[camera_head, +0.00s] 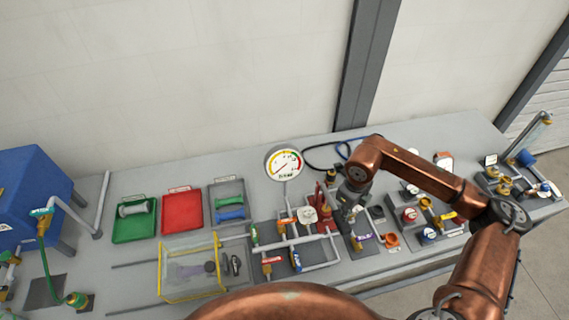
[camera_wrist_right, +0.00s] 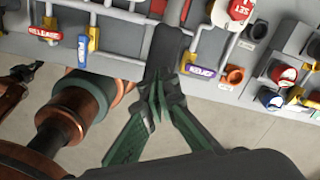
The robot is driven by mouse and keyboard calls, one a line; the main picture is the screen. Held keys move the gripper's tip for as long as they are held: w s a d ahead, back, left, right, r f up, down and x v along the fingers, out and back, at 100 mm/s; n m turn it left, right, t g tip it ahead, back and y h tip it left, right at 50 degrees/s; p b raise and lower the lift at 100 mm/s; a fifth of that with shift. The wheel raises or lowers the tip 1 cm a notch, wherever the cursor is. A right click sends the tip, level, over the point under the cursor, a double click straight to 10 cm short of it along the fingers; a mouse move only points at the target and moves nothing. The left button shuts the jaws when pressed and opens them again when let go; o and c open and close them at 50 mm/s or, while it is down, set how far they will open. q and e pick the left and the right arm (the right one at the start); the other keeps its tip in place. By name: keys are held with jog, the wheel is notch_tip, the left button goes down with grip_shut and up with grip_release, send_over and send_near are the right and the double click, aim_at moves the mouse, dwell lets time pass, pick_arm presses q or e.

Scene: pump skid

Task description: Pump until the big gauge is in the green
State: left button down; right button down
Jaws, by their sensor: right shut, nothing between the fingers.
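The big gauge (camera_head: 284,163) stands upright at the back of the bench, with a white face and a coloured arc. Its needle seems to point to the lower left, but it is too small to read surely. My right gripper (camera_head: 350,212) is over the pipework, right of a red upright part (camera_head: 322,194). In the right wrist view my right gripper (camera_wrist_right: 160,88) is shut and empty. Its tips are by a dark grey grip on a bar (camera_wrist_right: 165,48); I cannot tell if they touch it. A valve with a purple label (camera_wrist_right: 202,71) is beside the fingers.
Valves with red (camera_wrist_right: 45,33) and blue (camera_wrist_right: 82,48) labels sit left of the grip. Green (camera_head: 135,229) and red (camera_head: 182,220) trays and a yellow-edged clear box (camera_head: 190,294) are further left. Several knobs and valves crowd the bench on the right.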

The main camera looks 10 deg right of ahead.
notch_tip(320, 180, down, 10)
jog(key=b, duration=0.8)
notch_tip(320, 180, up, 10)
jog(key=p, duration=0.4)
jog(key=shift+r+p, duration=0.1)
jog(key=shift+p, duration=0.25)
dwell(0.7)
notch_tip(320, 180, down, 10)
jog(key=b, duration=0.8)
jog(key=shift+r+p, duration=2.5)
jog(key=shift+r, duration=2.55)
